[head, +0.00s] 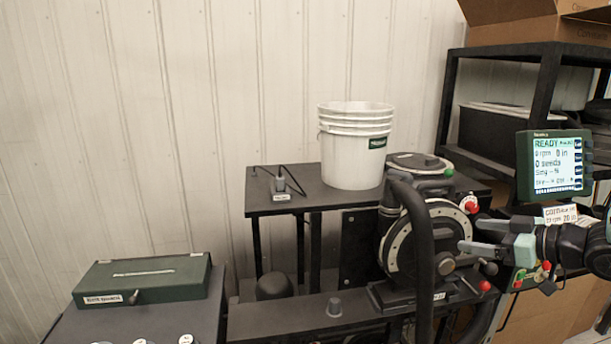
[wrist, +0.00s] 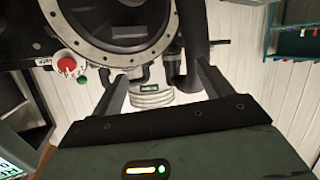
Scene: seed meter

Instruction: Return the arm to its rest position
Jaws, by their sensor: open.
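My gripper (head: 478,237) is at the right in the head view, its two fingers pointing left toward the round seed meter (head: 430,243). The fingers are apart with nothing between them. In the wrist view my gripper (wrist: 158,90) shows both fingers spread, with the meter's dark ring (wrist: 115,25) beyond them. A red knob (wrist: 67,65) and a green button (wrist: 82,80) sit beside the ring. I cannot tell how far the fingertips are from the meter.
A white bucket stack (head: 355,150) stands on the black table (head: 300,200). A lit monitor (head: 555,163) is above my arm. A dark shelf (head: 545,90) stands at the right. A green box (head: 145,280) sits at the lower left. The wall side at upper left is clear.

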